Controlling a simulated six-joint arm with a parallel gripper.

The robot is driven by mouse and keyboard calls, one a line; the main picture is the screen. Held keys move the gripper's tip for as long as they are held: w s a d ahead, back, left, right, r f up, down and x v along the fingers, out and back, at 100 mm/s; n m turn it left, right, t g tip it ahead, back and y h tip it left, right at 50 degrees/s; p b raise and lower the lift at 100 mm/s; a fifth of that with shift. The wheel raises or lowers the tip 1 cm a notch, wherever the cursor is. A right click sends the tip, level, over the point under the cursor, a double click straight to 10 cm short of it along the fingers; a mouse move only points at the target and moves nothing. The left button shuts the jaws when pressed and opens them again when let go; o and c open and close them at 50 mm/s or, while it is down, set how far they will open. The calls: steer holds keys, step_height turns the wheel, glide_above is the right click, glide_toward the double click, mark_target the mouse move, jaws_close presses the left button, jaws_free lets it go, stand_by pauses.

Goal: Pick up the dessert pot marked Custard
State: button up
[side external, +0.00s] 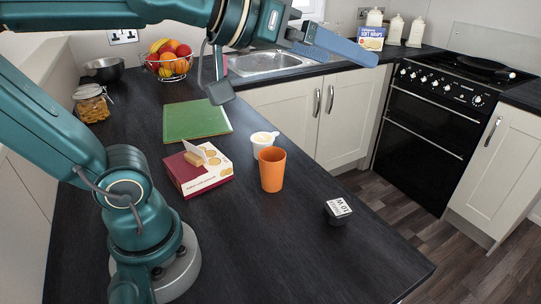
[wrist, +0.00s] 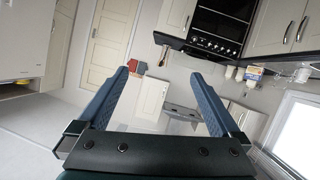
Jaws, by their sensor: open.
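A small white pot (side external: 264,139) with a pale yellow patch on top stands on the dark worktop behind an orange cup (side external: 272,170); the cup hides part of it. A small dark pot (side external: 337,213) with a white printed lid stands apart near the worktop's front right. I cannot read the word Custard on either pot. My gripper (side external: 368,57) is high above the worktop, near the sink, and points right, far from both pots. In the wrist view my gripper (wrist: 159,75) is open and empty, with no pot in sight.
A box with biscuit pictures (side external: 205,181) lies left of the cup, and a green board or book (side external: 196,120) lies behind it. A fruit bowl (side external: 168,65), a metal bowl (side external: 104,69) and a jar (side external: 91,104) stand at the back left. The front worktop is clear.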

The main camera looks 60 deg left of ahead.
steer(key=w+a+r+n+t+y, duration=0.4)
steer(key=w+a+r+n+y, duration=0.25)
steer(key=w+a+r, duration=0.35)
steer(key=w+a+f+n+g+y, duration=0.2)
steer(key=a+n+g+y, duration=0.3)
steer(key=a+n+y, duration=0.5)
steer(key=n+g+h, duration=0.2)
steer(key=n+g, duration=0.4)
steer(key=g, duration=1)
glide_above(270, 142)
steer(key=a, duration=0.3)
step_height(270, 142, down, 24)
steer(key=f, duration=0.1)
steer(key=shift+m+g, duration=0.6)
steer(key=shift+m, duration=0.05)
steer(key=f, duration=0.5)
steer(key=s+f, duration=0.1)
steer(key=f, duration=0.1)
steer(key=shift+d+f, duration=0.2)
steer(key=shift+f, duration=0.2)
step_height(270, 142, down, 2)
step_height(270, 142, down, 3)
steer(key=shift+r, duration=0.2)
steer(key=shift+x, duration=1.45)
steer(key=shift+r, duration=0.15)
